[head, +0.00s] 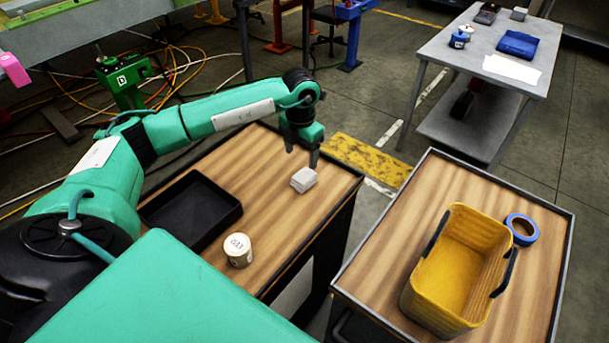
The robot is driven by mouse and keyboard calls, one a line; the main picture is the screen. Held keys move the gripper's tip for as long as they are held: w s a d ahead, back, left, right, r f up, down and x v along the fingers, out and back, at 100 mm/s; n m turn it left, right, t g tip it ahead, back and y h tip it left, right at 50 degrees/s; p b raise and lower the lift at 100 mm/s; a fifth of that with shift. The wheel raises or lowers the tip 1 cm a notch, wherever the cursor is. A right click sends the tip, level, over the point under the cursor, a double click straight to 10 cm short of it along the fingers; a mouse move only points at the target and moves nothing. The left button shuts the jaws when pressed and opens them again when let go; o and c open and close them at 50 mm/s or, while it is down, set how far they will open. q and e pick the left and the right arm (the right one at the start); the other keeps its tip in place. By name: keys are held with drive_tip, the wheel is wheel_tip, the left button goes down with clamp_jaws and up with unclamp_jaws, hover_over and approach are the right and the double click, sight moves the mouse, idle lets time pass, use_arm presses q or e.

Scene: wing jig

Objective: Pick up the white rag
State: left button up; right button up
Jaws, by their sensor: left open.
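A small folded white rag (303,180) lies on the wooden top of the left cabinet (283,225), near its right edge. My left gripper (301,158) is above the rag, pointing down. Its two dark fingers are apart, and nothing shows between them. The fingertips look a little above and behind the rag, and I see no contact. My right gripper is not in view.
A black tray (190,210) and a white labelled tub (238,249) share the rag's cabinet top. A gap separates it from the right cabinet, which bears a yellow basket (458,270) and blue tape roll (522,229). A grey table (480,75) stands behind.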

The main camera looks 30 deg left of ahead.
sight(304, 176)
use_arm(q)
wheel_tip(304, 176, down, 3)
drive_tip(key=shift+r, duration=0.1)
drive_tip(key=shift+w+f, duration=0.1)
drive_tip(key=shift+f, duration=0.3)
drive_tip(key=shift+w+d+f+p, duration=0.15)
drive_tip(key=shift+d+f+p, duration=0.05)
drive_tip(key=shift+f+p, duration=0.9)
wheel_tip(304, 176, down, 2)
drive_tip(key=shift+w+f+p, duration=0.1)
drive_tip(key=shift+p, duration=0.3)
drive_tip(key=shift+f, duration=0.45)
drive_tip(key=shift+c, duration=0.2)
drive_tip(key=c, duration=1)
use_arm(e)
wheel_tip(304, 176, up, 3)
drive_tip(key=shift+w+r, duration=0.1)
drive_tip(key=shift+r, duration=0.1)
